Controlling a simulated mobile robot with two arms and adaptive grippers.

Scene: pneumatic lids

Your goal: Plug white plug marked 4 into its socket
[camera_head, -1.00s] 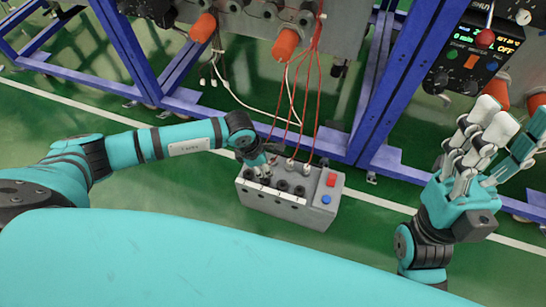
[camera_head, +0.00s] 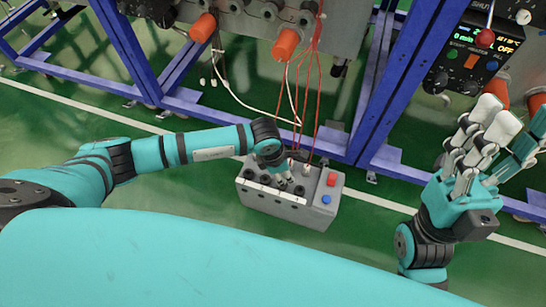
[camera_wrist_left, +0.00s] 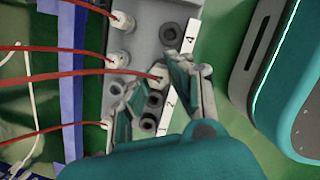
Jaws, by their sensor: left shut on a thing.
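A white plug (camera_wrist_left: 157,72) with a red cable is between the fingers of my left gripper (camera_wrist_left: 158,80), which is shut on it; no mark on the plug is readable. The gripper (camera_head: 286,181) is above the grey socket box (camera_head: 265,205) in the head view. A dark empty socket (camera_wrist_left: 172,32) beside the label 4 (camera_wrist_left: 190,38) is in the upper part of the wrist view, apart from the plug. I cannot tell whether the held plug touches a socket below it. My right gripper (camera_head: 490,150) is a hand with its fingers extended, empty, at the right.
Other white plugs on red cables stand along the box's rear row, including one plug (camera_wrist_left: 121,20). Dark sockets (camera_wrist_left: 148,123) lie near the label 1. The box has a red button (camera_head: 331,180) and a blue button (camera_head: 326,199). A blue frame (camera_head: 385,85) rises behind.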

